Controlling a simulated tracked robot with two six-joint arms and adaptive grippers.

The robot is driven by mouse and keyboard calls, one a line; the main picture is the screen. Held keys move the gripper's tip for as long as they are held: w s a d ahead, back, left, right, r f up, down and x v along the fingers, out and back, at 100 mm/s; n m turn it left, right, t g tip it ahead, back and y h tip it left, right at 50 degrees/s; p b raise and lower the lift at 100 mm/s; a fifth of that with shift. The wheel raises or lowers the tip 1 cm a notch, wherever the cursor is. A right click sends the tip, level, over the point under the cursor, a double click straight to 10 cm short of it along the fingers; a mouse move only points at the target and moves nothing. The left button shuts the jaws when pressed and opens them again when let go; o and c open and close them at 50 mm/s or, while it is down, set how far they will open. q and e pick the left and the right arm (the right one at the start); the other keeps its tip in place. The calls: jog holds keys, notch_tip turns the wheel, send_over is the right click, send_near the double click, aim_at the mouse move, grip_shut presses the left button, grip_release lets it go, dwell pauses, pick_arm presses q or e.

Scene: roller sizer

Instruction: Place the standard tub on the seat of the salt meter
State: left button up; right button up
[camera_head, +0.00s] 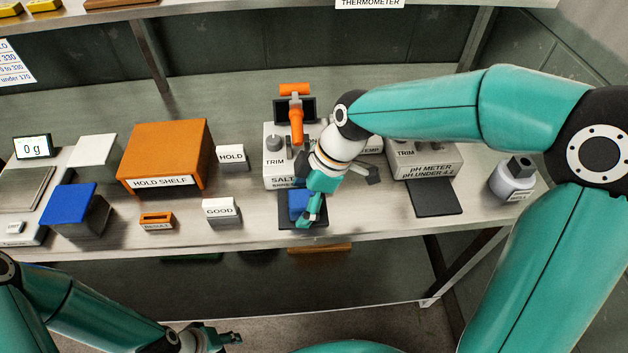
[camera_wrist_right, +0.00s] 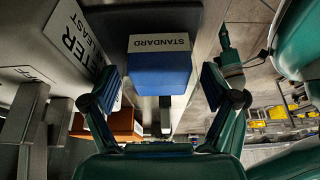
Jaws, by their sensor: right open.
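The standard tub (camera_wrist_right: 160,72) is a blue block with a white STANDARD label on top, in the right wrist view. In the head view the tub (camera_head: 297,203) shows partly behind my right gripper (camera_head: 312,212), over the dark seat (camera_head: 287,223) in front of the salt meter (camera_head: 274,170). The seat (camera_wrist_right: 105,22) also shows beside the tub in the right wrist view. My right gripper (camera_wrist_right: 160,88) is open, its fingers on either side of the tub with visible gaps. My left gripper (camera_head: 218,338) is low at the bottom, away from the bench; its opening is unclear.
The pH meter (camera_head: 425,160) stands to the right with its own dark pad (camera_head: 435,198). A GOOD block (camera_head: 220,210), HOLD block (camera_head: 231,158), orange hold shelf (camera_head: 165,145) and blue-topped block (camera_head: 68,203) stand left. Bare bench lies between GOOD and the seat.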

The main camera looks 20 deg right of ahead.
jog(key=v, duration=1.1)
jog(key=shift+r, duration=0.3)
jog(key=shift+s+d, duration=0.1)
